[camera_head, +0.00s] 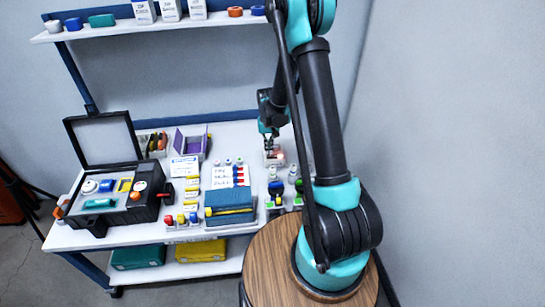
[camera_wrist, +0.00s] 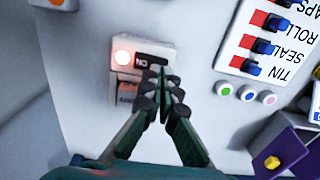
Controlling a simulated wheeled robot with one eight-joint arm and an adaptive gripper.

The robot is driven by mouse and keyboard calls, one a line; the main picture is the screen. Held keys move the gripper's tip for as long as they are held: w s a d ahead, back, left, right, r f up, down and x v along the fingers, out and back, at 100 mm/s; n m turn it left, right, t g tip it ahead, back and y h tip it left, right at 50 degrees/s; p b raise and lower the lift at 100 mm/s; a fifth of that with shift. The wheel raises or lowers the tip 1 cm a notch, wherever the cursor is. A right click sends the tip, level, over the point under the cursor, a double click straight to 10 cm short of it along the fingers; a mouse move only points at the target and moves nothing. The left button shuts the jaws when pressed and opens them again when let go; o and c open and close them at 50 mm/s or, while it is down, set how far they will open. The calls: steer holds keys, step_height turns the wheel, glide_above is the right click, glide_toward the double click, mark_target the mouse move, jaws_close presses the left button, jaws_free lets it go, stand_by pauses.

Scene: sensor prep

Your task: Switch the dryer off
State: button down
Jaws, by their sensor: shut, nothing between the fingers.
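The dryer (camera_wrist: 149,49) is a small pale box with a red lamp (camera_wrist: 123,57) glowing on its left and a dark switch (camera_wrist: 151,62) with white lettering beside it. An orange label (camera_wrist: 125,88) shows on its lower part. In the head view the dryer (camera_head: 273,158) sits at the back of the table, below my gripper (camera_head: 268,141). In the wrist view my gripper (camera_wrist: 161,78) is shut and empty, its fingertips at the right end of the switch and partly covering it. I cannot tell whether they touch it.
A white panel with red-and-blue switches (camera_wrist: 260,45) lies right of the dryer in the wrist view, with coloured round buttons (camera_wrist: 247,93) below it. A purple holder (camera_wrist: 288,147) stands lower right. In the head view an open black case (camera_head: 113,205) stands at the left.

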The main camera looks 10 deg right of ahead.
mark_target(269, 156)
steer(key=shift+f, duration=1.15)
stand_by(0.5)
steer(key=shift+r, duration=3.55)
steer(key=s+d+r+t, duration=0.1)
steer(key=s+d+r, duration=0.1)
steer(key=s, duration=0.7)
steer(key=s+d+r+t, duration=0.1)
steer(key=s+d+r, duration=0.2)
steer(key=s, duration=0.6)
steer(key=s+d+r+t, duration=0.2)
steer(key=s+r, duration=0.3)
steer(key=s, duration=0.3)
steer(key=shift+s+d, duration=0.4)
steer(key=shift+d, duration=0.05)
